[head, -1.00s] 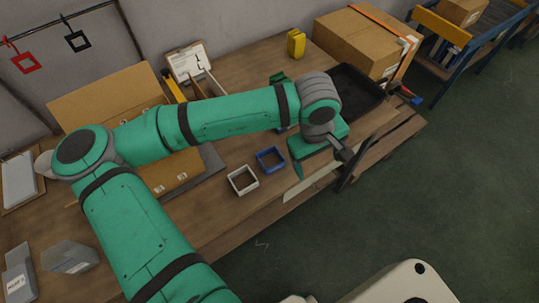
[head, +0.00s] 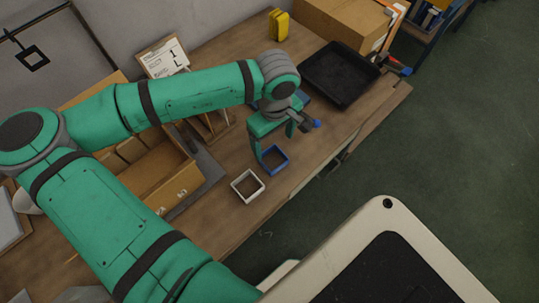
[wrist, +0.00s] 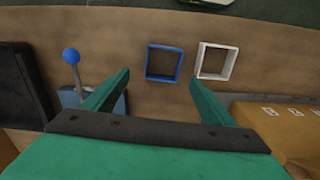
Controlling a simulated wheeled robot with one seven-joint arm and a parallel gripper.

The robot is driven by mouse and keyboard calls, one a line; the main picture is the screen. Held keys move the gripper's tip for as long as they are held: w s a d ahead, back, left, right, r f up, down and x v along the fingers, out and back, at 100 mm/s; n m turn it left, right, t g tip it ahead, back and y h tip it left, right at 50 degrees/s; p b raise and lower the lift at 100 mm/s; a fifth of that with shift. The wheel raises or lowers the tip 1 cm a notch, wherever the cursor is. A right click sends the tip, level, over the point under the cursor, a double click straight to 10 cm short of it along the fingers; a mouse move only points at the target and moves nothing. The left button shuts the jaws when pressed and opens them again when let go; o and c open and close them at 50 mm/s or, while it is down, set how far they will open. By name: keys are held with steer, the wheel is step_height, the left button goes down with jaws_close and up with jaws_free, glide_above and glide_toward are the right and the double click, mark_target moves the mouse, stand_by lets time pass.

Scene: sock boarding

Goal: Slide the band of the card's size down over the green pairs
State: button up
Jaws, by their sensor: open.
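A blue square band (head: 280,169) and a white square band (head: 257,195) lie side by side on the bench near its front edge. Both also show in the wrist view, blue (wrist: 148,62) left of white (wrist: 200,60). My gripper (head: 273,150) is open and empty, pointing down close by the blue band; in the wrist view the blue band appears between the spread fingers (wrist: 160,78), the white one beyond the right finger. The card (head: 166,58) stands at the back with a large L on it. I cannot make out any green pairs.
A blue-knobbed fixture (wrist: 71,57) stands beside my left finger in the wrist view. A black tray (head: 340,72) lies at the bench's right. An open divided cardboard box (head: 172,196) is at left. A yellow item (head: 279,25) and a large carton (head: 335,18) are behind.

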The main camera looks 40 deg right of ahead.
steer(key=shift+s+a+f, duration=0.15)
steer(key=shift+f, duration=1.65)
steer(key=shift+s+a+f, duration=0.1)
steer(key=shift+a+f, duration=0.05)
steer(key=shift+f, duration=1.65)
steer(key=c, duration=1.1)
